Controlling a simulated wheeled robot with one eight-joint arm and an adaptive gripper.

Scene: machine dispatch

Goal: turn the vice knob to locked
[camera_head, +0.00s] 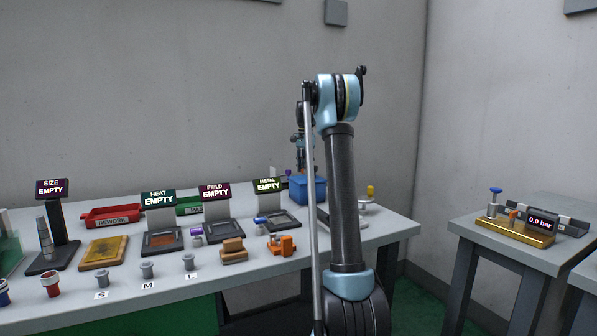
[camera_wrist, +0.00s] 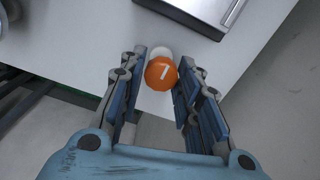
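A round orange knob (camera_wrist: 161,73) with a white line on its face shows in the wrist view, seen from its end. A pale round part sits just behind it, near the table edge. My gripper (camera_wrist: 162,62) is open, with one finger on each side of the knob near the fingertips. A narrow gap shows on the left; I cannot tell whether the right finger touches. In the head view my arm stands in front of the table's right part and hides the gripper's fingertips. I cannot clearly pick out the vice there.
A grey box-like part (camera_wrist: 196,12) lies just beyond the knob in the wrist view. In the head view, a blue bin (camera_head: 309,190) stands near my arm. Stations, small parts and an orange block (camera_head: 281,244) crowd the table (camera_head: 235,284). A separate stand (camera_head: 464,229) is at right.

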